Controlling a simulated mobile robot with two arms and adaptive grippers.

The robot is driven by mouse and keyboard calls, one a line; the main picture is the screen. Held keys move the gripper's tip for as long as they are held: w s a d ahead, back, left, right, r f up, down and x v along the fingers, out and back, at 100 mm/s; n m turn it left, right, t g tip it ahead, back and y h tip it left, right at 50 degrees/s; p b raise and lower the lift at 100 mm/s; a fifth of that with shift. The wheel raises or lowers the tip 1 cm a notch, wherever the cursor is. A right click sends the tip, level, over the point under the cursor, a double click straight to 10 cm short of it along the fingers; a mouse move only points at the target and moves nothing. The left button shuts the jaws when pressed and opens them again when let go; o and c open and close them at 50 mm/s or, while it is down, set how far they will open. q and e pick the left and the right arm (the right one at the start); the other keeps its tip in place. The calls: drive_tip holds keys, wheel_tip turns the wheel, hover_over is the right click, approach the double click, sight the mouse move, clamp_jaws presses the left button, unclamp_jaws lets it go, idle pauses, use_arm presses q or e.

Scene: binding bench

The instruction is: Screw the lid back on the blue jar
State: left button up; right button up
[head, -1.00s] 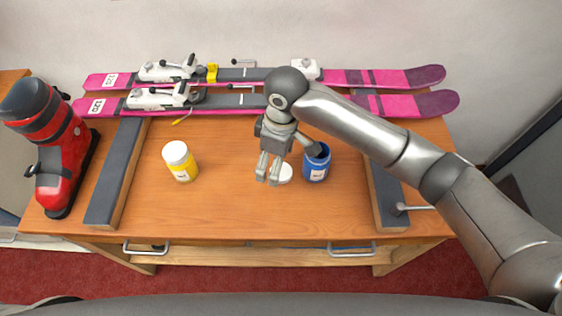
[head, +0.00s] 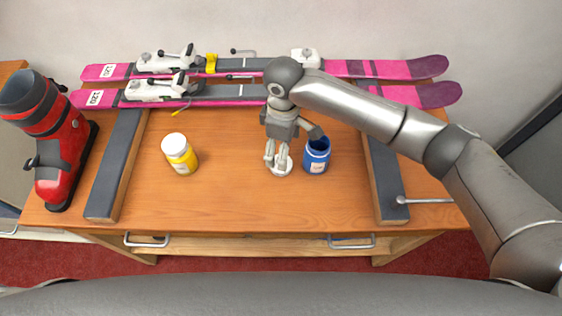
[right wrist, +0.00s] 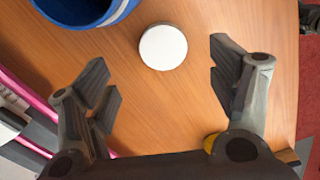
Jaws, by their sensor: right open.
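The blue jar (head: 317,161) stands upright and open-topped on the bench, right of my right gripper in the head view. Part of its blue rim shows at the top of the right wrist view (right wrist: 122,12). The round white lid (head: 283,171) lies flat on the wood, just left of the jar and apart from it. It shows whole in the right wrist view (right wrist: 163,47). My right gripper (head: 277,166) points down over the lid, partly covering it in the head view. Its fingers (right wrist: 163,82) are spread wide and hold nothing. My left gripper is not in view.
A yellow jar with a white lid (head: 180,154) stands to the left. Two pink skis (head: 390,69) lie along the back. A red boot (head: 62,150) stands at the left edge. Dark-topped bars (head: 116,165) flank the clear front middle of the bench.

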sight(275, 171)
drive_tip(key=shift+f, duration=0.75)
drive_tip(key=shift+s+d+f+p, duration=0.1)
drive_tip(key=shift+f+p, duration=0.25)
drive_tip(key=shift+f, duration=0.95)
drive_tip(key=shift+s+d+f+p, duration=0.1)
drive_tip(key=shift+f+p, duration=0.25)
drive_tip(key=shift+f, duration=0.95)
drive_tip(key=c, duration=0.7)
